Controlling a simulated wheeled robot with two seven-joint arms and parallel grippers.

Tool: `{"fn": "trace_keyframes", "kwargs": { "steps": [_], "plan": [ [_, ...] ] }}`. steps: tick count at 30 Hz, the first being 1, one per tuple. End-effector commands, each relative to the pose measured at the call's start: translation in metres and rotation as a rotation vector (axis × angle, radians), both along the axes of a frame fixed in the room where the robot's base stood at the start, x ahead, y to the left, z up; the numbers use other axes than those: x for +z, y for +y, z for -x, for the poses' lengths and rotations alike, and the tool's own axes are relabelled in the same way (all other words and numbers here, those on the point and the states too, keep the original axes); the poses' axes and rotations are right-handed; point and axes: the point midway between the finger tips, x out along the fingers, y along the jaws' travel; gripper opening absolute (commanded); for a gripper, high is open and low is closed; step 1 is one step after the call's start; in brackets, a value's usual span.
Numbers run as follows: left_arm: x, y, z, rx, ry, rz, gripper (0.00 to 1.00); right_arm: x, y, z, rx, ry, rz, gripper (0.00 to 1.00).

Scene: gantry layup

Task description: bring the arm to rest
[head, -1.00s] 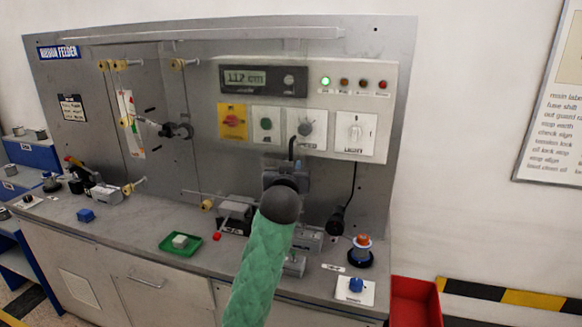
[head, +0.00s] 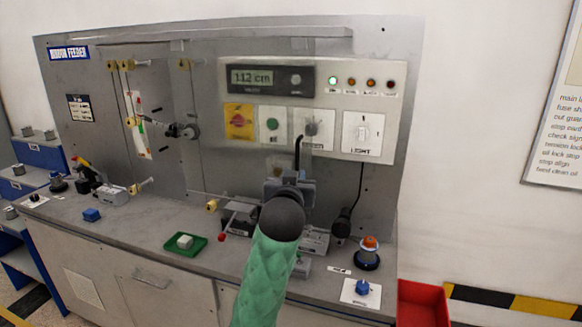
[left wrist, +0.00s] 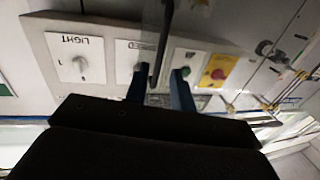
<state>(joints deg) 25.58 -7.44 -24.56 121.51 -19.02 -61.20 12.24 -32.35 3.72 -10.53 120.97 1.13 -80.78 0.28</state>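My left arm in its green sleeve (head: 265,270) rises from the bottom middle of the head view. Its gripper (head: 297,172) is in front of the grey machine, below the control panel (head: 210,85), with its fingertips hard to make out there. In the left wrist view the two blue fingers (left wrist: 160,85) stand apart, with a dark upright bar between or behind them; I cannot tell which. The panel's light switch (left wrist: 81,60) and green button (left wrist: 186,71) show beyond the fingers. My right gripper is in neither view.
A red bin (head: 422,305) stands at the right.

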Motion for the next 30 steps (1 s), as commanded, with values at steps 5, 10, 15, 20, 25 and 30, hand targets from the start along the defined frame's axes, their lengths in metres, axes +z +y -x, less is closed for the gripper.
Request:
{"fn": "trace_keyframes", "kwargs": {
  "steps": [5, 10, 15, 20, 25, 30],
  "plan": [
    [-0.025, -0.003, 0.001, -0.042, 0.121, -0.072, 0.25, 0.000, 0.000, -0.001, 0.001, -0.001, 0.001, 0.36],
    [-0.075, 0.020, -0.001, -0.072, 0.274, -0.113, 0.25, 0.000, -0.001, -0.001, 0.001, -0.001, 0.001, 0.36],
    [-0.135, 0.039, 0.007, -0.082, 0.392, -0.125, 0.25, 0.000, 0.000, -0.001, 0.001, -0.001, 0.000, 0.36],
    [-0.206, 0.058, 0.026, -0.090, 0.520, -0.129, 0.25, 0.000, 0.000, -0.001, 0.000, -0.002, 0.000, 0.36],
    [-0.292, 0.083, 0.061, -0.091, 0.673, -0.128, 0.25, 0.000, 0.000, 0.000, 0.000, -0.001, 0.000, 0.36],
    [-0.373, 0.106, 0.106, -0.087, 0.813, -0.123, 0.25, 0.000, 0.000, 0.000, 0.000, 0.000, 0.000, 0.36]
  ]
}}
